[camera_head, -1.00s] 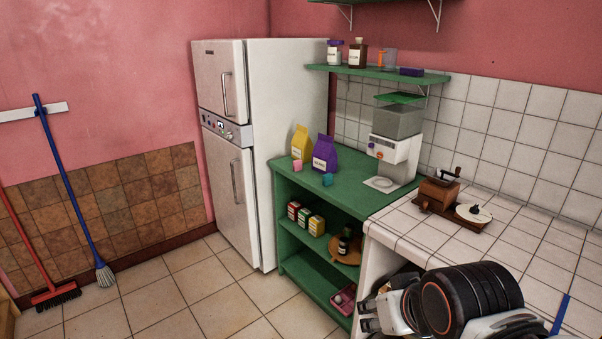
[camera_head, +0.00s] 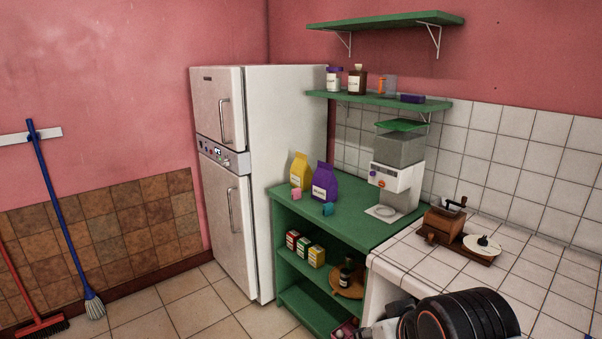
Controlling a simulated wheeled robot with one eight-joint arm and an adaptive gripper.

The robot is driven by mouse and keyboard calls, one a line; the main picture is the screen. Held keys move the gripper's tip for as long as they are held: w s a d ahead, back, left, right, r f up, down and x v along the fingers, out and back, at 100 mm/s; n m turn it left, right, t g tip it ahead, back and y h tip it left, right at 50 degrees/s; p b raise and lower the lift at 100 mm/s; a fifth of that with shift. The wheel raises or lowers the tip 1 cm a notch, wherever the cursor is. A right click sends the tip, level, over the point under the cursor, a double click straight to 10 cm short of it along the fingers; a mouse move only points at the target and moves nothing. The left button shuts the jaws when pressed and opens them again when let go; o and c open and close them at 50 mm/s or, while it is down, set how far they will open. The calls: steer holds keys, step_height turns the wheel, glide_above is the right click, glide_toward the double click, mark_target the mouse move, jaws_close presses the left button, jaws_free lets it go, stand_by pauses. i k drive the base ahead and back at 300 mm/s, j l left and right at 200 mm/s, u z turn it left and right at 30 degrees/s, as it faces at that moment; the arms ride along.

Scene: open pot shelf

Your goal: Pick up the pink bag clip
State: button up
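A small pink clip (camera_head: 296,194) lies on the green cabinet top, in front of the yellow bag (camera_head: 300,171). A small teal clip (camera_head: 328,209) lies to its right, in front of the purple bag (camera_head: 324,183). My arm (camera_head: 460,316) shows at the bottom right, low in front of the white tiled counter, well apart from the pink clip. My gripper's fingers are not clearly visible; the bottom edge of the picture cuts off that part of the arm.
The green open cabinet (camera_head: 293,230) holds small boxes (camera_head: 304,246) and a round wooden tray (camera_head: 337,285). A white dispenser (camera_head: 398,172) stands right of the bags. A wooden grinder (camera_head: 443,222) is on the tiled counter (camera_head: 411,257). The fridge (camera_head: 293,130) stands left. Floor in front is clear.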

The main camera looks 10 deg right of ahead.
mark_target(296, 193)
steer(key=i+j+z, duration=0.4)
steer(key=i+j, duration=0.45)
steer(key=i, duration=0.45)
steer(key=i+j+z, duration=0.4)
steer(key=i+j, duration=0.75)
steer(key=j, duration=0.1)
